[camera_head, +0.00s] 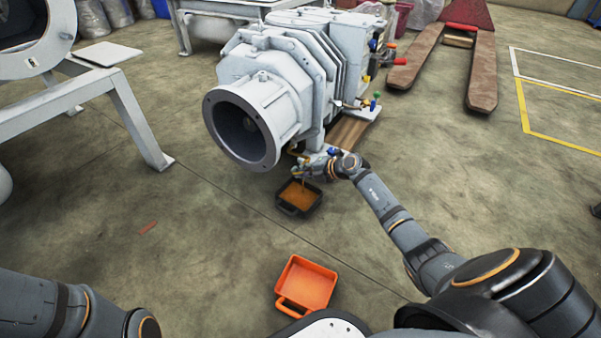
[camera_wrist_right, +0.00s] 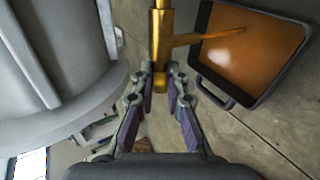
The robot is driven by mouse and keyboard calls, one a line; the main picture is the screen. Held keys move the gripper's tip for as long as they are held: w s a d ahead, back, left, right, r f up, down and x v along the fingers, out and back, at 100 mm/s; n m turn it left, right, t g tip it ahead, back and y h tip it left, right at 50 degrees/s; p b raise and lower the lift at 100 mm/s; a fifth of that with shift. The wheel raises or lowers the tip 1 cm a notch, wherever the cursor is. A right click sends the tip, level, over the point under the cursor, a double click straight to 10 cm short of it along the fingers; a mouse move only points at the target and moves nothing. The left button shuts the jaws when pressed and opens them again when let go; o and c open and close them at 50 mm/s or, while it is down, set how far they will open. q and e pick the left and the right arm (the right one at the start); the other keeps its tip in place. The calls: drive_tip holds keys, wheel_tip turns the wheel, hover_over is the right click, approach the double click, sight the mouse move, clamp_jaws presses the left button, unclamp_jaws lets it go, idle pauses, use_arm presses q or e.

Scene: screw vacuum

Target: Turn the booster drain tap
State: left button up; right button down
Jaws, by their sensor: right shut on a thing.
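The booster drain tap (camera_wrist_right: 160,45) is a brass fitting in the right wrist view, low beside the grey vacuum pump (camera_head: 262,85). My right gripper (camera_wrist_right: 160,84) has its fingers on both sides of the tap's lower end and is shut on it. In the head view the right gripper (camera_head: 308,171) is under the pump's front, partly blending with the fittings there. A thin orange-brown stream runs from the tap into a black drain pan (camera_head: 284,206), which holds orange-brown liquid. My left arm shows at the lower left, but its gripper is out of view.
An orange tray (camera_head: 306,285) with a handle lies on the floor near me. A grey metal frame (camera_head: 140,123) stands at the left. A red and brown pallet jack (camera_head: 482,70) is at the back right. The floor at right is mostly clear.

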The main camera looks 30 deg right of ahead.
drive_tip(key=t+b, duration=0.1)
drive_tip(key=f+t+y+b, duration=0.1)
drive_tip(key=shift+s+t+y+b, duration=0.1)
drive_tip(key=shift+t+y+b, duration=0.2)
drive_tip(key=shift+t, duration=0.1)
drive_tip(key=shift+r+t+y, duration=0.1)
drive_tip(key=shift+t+y, duration=0.6)
drive_tip(key=shift+t, duration=0.5)
drive_tip(key=shift+t+b, duration=0.3)
drive_tip(key=shift+y, duration=0.4)
drive_tip(key=c, duration=1.4)
unclamp_jaws()
drive_tip(key=shift+o, duration=0.2)
drive_tip(key=shift+s+d, duration=0.1)
